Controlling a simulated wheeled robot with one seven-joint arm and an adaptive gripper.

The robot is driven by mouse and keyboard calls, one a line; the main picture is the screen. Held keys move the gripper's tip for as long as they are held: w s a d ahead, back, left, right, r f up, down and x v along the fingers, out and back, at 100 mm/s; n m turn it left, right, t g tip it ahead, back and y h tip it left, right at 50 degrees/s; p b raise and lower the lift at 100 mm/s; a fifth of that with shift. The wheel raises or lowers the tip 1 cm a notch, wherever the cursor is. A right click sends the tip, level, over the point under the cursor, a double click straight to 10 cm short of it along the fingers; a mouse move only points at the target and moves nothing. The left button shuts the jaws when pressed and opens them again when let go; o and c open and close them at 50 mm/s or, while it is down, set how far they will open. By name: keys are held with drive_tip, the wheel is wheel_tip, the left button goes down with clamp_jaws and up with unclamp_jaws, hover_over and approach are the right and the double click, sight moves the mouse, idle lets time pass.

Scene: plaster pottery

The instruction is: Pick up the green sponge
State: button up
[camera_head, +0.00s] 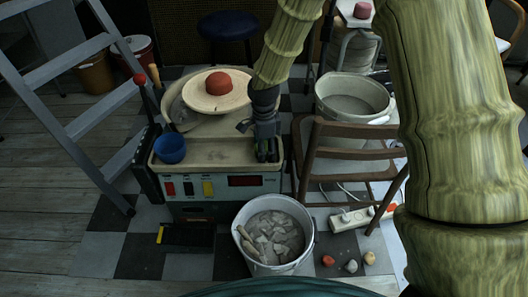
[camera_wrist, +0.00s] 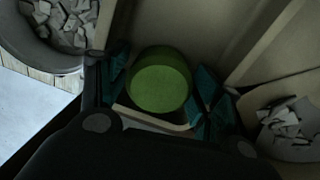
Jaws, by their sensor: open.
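The green sponge (camera_wrist: 160,82) is a round, squat piece in the wrist view. It sits in the cream tray top (camera_wrist: 185,30) of the pottery machine, close to the tray's rim. My gripper (camera_wrist: 163,100) is open, with one teal finger on the left of the sponge and one on the right. I cannot tell whether either finger touches it. In the head view my gripper (camera_head: 266,155) points down over the right front corner of the tray top (camera_head: 215,152). The sponge is mostly hidden there by the gripper.
A blue bowl (camera_head: 170,148) stands at the tray's left, and a red rounded piece (camera_head: 219,83) lies on a cream disc (camera_head: 200,97) behind. A wooden chair (camera_head: 345,150) is close on the right. A bucket of grey chunks (camera_head: 272,240) stands in front.

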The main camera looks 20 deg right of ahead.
drive_tip(key=c, duration=0.6)
drive_tip(key=shift+r+p, duration=0.35)
drive_tip(key=shift+r, duration=0.2)
wheel_tip(320, 180, up, 3)
drive_tip(key=shift+p, duration=0.95)
drive_tip(key=s+a+p, duration=0.1)
drive_tip(key=s, duration=0.4)
drive_tip(key=s+a+p, duration=0.1)
drive_tip(key=s+a, duration=0.1)
drive_tip(key=s, duration=0.3)
drive_tip(key=s+a+r+p, duration=0.1)
drive_tip(key=s+p, duration=0.1)
drive_tip(key=s, duration=0.3)
drive_tip(key=shift+s+a, duration=0.2)
drive_tip(key=shift+c, duration=0.2)
